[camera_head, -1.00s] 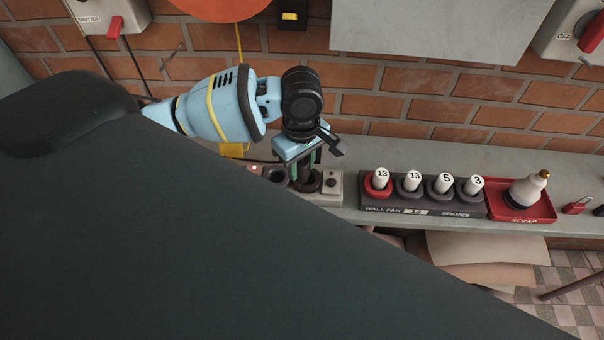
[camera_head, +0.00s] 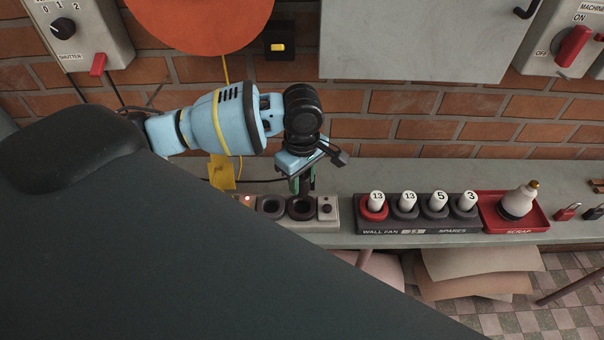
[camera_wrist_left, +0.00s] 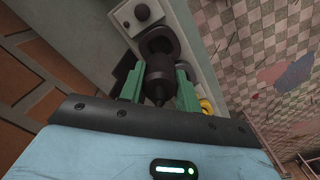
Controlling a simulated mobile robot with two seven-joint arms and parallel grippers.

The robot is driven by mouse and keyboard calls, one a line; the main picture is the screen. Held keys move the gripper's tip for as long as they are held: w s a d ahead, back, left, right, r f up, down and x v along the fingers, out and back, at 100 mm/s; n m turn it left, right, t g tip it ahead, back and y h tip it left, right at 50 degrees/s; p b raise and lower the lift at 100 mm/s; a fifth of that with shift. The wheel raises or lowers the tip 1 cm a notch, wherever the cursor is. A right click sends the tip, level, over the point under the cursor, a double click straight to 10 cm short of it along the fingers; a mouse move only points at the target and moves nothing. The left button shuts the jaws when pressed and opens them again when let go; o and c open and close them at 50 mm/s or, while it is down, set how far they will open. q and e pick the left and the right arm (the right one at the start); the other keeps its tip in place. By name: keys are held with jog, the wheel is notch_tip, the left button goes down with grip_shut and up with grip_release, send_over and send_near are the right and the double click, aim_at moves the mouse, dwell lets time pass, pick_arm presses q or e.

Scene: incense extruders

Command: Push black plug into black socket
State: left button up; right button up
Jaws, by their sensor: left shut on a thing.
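My left gripper (camera_head: 303,186) is above and slightly behind the right-hand dark socket (camera_head: 301,207) of a grey socket strip (camera_head: 327,220). In the left wrist view its green fingers (camera_wrist_left: 158,88) are shut on a black plug (camera_wrist_left: 158,75). The plug's far end overlaps a dark round socket (camera_wrist_left: 160,41), and I cannot tell whether they touch. In the head view the plug is mostly hidden by the gripper. A second dark socket (camera_head: 271,207) sits to the left on the strip. My right gripper is out of view.
A yellow tag (camera_head: 222,172) hangs left of the gripper. A dark surface hides the lower left.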

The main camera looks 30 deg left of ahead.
aim_at(301, 196)
pick_arm(q)
jog(key=shift+f+b, duration=0.3)
jog(key=shift+f, duration=1.7)
jog(key=shift+f+p, duration=0.3)
jog(key=shift+f, duration=0.15)
dwell(0.5)
jog(key=shift+s+f, duration=0.1)
jog(key=shift+f, duration=0.15)
jog(key=shift+s+d+f, duration=0.1)
jog(key=shift+s+f, duration=0.25)
jog(key=shift+f, duration=0.8)
jog(key=o, duration=0.9)
jog(key=shift+w, duration=0.2)
jog(key=shift+c, duration=0.2)
jog(key=shift+o, duration=1)
jog(key=shift+r, duration=0.15)
jog(key=shift+w+r, duration=0.1)
jog(key=shift+r, duration=0.05)
jog(key=shift+w, duration=0.1)
